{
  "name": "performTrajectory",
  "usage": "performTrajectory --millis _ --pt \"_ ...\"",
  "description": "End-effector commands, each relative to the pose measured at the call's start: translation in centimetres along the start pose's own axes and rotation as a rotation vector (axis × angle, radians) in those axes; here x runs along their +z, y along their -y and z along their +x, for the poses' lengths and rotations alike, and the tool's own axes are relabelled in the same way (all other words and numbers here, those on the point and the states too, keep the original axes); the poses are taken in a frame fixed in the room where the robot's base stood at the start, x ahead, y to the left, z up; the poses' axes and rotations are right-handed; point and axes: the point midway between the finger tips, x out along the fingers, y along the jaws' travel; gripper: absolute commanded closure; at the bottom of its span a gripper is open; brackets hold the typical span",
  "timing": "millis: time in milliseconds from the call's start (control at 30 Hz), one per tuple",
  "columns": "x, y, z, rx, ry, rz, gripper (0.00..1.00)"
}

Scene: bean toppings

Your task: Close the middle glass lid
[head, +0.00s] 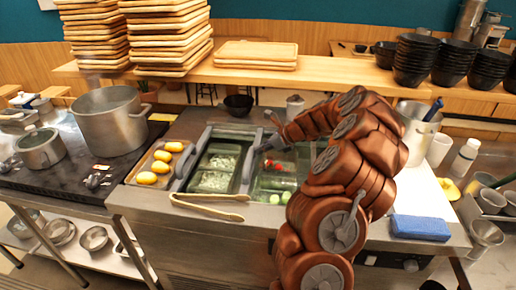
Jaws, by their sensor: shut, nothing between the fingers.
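The steel topping station has sunken bins in the middle of the counter. The left bin (215,182) holds chopped white toppings. The bin right of it (272,184) holds red and green pieces, and its right part is hidden behind my arm. A grey bar (248,168) stands between these bins; I cannot tell whether it belongs to the middle glass lid. The clear glass is hard to make out, so the lid's angle is unclear. My gripper (264,147) is shut and empty at the upper left of the red-topped bin; whether it touches a lid is unclear.
Tongs (210,205) lie on the front edge. A tray of yellow items (153,165) and a large pot (110,118) are left. A blue sponge (420,227) lies right, near a steel pot (417,130). A wooden shelf with boards (255,55) and black bowls (414,60) runs behind.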

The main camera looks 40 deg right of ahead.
Motion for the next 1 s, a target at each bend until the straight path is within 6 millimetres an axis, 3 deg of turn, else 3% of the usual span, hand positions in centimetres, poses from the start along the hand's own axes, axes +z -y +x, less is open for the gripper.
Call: performTrajectory --millis 567,833,1000 --pt "0.1 -0.2 0.0 0.004 0.003 0.002 1.00" --pt "-2.1 0.6 -2.5 -0.003 0.004 0.005 1.00" --pt "-2.1 0.6 -5.8 -0.004 0.004 -0.002 1.00"
